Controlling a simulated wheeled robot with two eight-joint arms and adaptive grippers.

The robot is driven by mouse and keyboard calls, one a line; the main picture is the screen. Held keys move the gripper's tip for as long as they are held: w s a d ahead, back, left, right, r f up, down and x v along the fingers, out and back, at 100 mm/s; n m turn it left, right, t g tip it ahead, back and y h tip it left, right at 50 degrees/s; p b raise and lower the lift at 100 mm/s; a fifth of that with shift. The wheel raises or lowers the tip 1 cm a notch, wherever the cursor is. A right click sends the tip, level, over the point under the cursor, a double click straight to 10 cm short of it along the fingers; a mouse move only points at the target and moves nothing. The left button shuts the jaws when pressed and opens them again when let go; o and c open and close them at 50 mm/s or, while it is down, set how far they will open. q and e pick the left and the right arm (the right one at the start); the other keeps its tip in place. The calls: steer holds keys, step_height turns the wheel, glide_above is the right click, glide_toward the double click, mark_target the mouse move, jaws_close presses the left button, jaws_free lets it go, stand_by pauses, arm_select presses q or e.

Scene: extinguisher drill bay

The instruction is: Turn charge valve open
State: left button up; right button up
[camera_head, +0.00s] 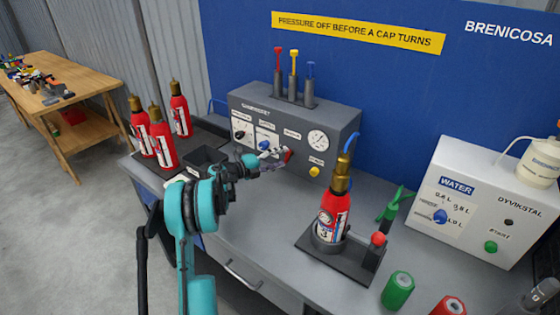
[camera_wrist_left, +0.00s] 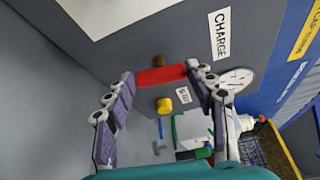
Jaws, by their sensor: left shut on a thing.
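The charge valve has a red lever handle (camera_head: 288,155) on the front of the grey panel box (camera_head: 345,112). In the left wrist view the red handle (camera_wrist_left: 161,76) lies crosswise between the fingers, beside the CHARGE label (camera_wrist_left: 220,33). My left gripper (camera_head: 280,159) is at the panel face, shut on the handle, with a finger at each end of it in the left wrist view. In the head view the gripper hides part of the valve. A red extinguisher (camera_head: 333,212) with a brass top stands upright in a dark holder in front of the panel. My right gripper is not in view.
A yellow button (camera_head: 314,171) and a round gauge (camera_head: 318,140) are close to the valve. Three red extinguishers (camera_head: 161,137) stand at the left. A white WATER box (camera_head: 485,205) and a green can (camera_head: 397,291) are at the right. The bench front centre is clear.

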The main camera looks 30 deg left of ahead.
arm_select(q)
steer(key=shift+f+n+t+b, duration=0.2)
steer(key=shift+n+t+b, duration=0.15)
steer(key=shift+n, duration=0.65)
steer(key=o, duration=1.2)
steer(key=shift+c, duration=0.2)
steer(key=v, duration=1.2)
steer(key=shift+w+a+f, duration=0.1)
steer(key=shift+a, duration=0.05)
